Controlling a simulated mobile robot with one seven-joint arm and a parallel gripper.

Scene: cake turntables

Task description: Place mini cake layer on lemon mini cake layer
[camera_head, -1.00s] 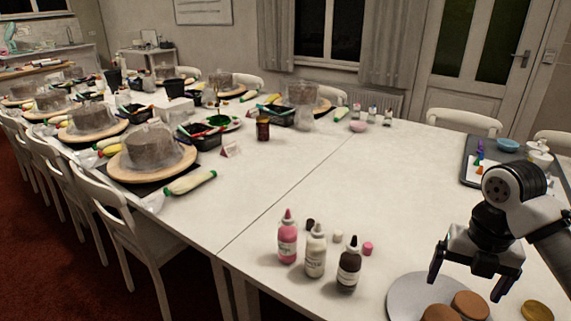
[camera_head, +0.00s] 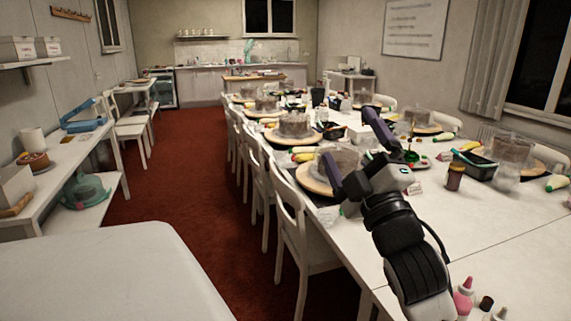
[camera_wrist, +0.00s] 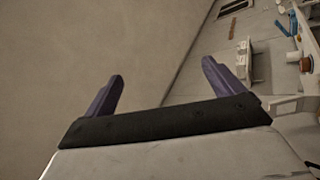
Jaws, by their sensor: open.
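My gripper (camera_head: 351,140) is open and empty, raised in front of the long table in the head view, with its purple fingers spread wide. In the wrist view, my gripper (camera_wrist: 163,72) points at bare wall and holds nothing. Neither the mini cake layer nor the lemon mini cake layer shows in the current views.
The long white table (camera_head: 500,225) carries wrapped cakes on turntables (camera_head: 295,126), black trays (camera_head: 476,165), a brown jar (camera_head: 454,177) and a pink bottle (camera_head: 464,297). White chairs (camera_head: 300,235) line its left side. Red carpet (camera_head: 185,180) leaves an open aisle. Side shelves (camera_head: 75,165) stand at left.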

